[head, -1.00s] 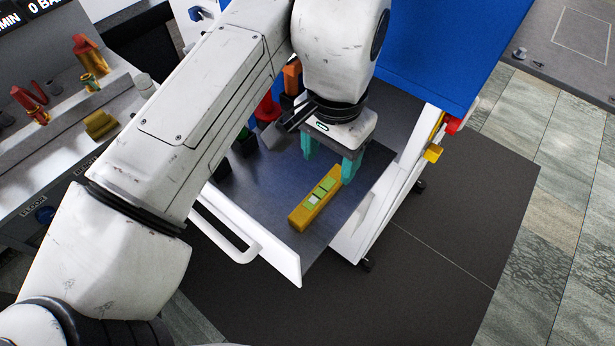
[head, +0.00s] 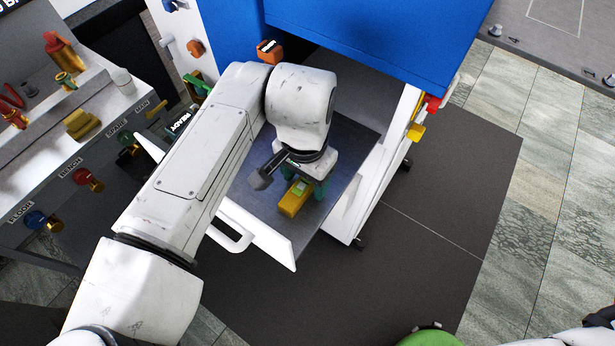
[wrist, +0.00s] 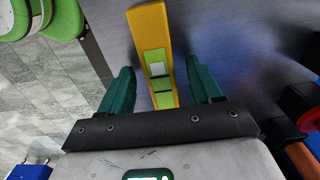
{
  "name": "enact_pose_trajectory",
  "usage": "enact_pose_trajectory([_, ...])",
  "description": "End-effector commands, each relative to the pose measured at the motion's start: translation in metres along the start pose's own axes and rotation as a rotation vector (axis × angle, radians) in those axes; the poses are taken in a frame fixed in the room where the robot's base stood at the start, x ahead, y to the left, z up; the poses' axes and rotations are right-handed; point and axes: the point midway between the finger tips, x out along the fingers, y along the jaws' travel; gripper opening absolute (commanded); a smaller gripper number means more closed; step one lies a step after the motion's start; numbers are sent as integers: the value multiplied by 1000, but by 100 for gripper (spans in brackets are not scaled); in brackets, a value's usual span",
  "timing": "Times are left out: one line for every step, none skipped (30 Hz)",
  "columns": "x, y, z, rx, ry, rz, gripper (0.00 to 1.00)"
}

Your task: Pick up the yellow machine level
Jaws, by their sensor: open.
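The yellow machine level (head: 294,198) lies on the grey metal surface of the pulled-out drawer (head: 262,214). It is a long yellow bar with green and pale windows on top. My gripper (head: 303,190) is right above it, fingers pointing down. In the wrist view the level (wrist: 151,45) runs lengthwise between the two teal fingers of my gripper (wrist: 159,92), with a gap on each side. The fingers are open and hold nothing. Part of the level is hidden under my gripper in the head view.
The blue cabinet (head: 385,45) overhangs the drawer's back. The drawer has a white front with a handle (head: 228,238). Red and dark items (wrist: 305,120) lie to the right in the wrist view. A tool shelf (head: 75,150) stands at the left; open floor (head: 440,180) lies right.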

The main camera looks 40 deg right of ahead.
Motion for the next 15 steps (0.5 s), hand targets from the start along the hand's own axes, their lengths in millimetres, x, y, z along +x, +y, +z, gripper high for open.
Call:
enact_pose_trajectory([1,0,0,0,0,0,64])
enact_pose_trajectory([1,0,0,0,0,0,64])
enact_pose_trajectory([1,0,0,0,0,-1,64])
enact_pose_trajectory([1,0,0,0,0,-1,64])
enact_pose_trajectory([1,0,0,0,0,-1,64])
enact_pose_trajectory([1,0,0,0,0,-1,64])
enact_pose_trajectory([1,0,0,0,0,-1,61])
enact_pose_trajectory([1,0,0,0,0,-1,58])
enact_pose_trajectory([1,0,0,0,0,0,54])
enact_pose_trajectory([1,0,0,0,0,0,51])
enact_pose_trajectory([1,0,0,0,0,0,48])
enact_pose_trajectory([1,0,0,0,0,0,45])
enact_pose_trajectory([1,0,0,0,0,-1,42])
enact_pose_trajectory([1,0,0,0,0,0,39])
enact_pose_trajectory([0,0,0,0,0,0,35])
